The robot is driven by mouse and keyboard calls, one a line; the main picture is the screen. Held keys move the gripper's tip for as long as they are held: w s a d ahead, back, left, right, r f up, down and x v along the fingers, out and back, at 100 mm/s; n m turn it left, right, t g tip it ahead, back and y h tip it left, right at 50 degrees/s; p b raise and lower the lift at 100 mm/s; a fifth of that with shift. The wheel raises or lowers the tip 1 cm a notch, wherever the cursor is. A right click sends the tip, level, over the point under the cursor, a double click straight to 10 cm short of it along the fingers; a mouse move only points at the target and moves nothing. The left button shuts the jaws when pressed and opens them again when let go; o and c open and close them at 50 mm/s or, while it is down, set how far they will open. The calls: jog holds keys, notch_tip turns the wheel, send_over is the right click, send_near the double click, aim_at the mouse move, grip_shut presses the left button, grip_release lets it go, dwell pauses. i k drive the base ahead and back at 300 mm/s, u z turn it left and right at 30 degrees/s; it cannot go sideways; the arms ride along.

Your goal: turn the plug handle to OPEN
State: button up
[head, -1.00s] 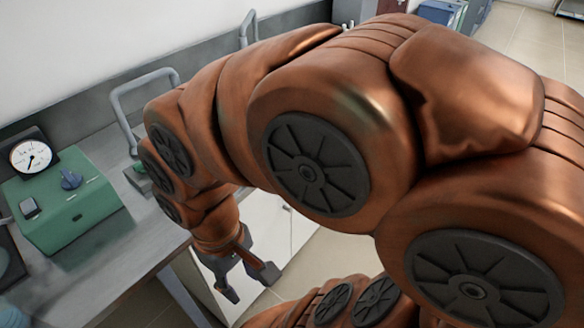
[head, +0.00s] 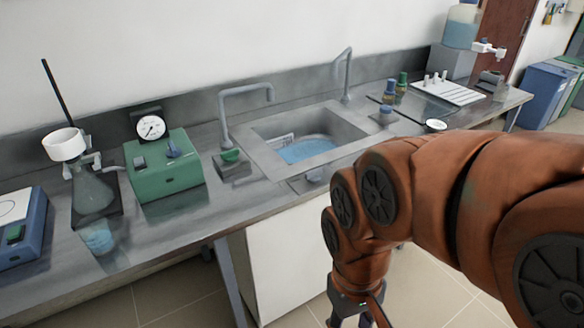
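The sink (head: 270,158) is set in the grey bench, with blue water (head: 308,150) in its basin. A small grey fitting (head: 315,177) sits at the sink's front edge; it may be the plug handle, but its setting and any OPEN mark are too small to read. My gripper (head: 357,318) hangs at the bottom of the head view, in front of the bench and below its top, apart from the fitting. Its fingertips are cut off by the frame edge, so its opening does not show. I see nothing held in it.
A green box with a blue knob and a gauge (head: 165,172), a flask (head: 93,190) and a blue device (head: 22,235) stand on the left. Bottles (head: 402,82) and a white rack (head: 446,92) stand right.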

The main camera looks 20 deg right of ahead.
aim_at(314, 176)
jog(key=z, duration=0.05)
jog(key=i, duration=0.8)
jog(key=z, duration=0.5)
jog(key=k, duration=0.5)
jog(key=u, duration=1.8)
jog(key=i, duration=0.95)
jog(key=z, duration=1.85)
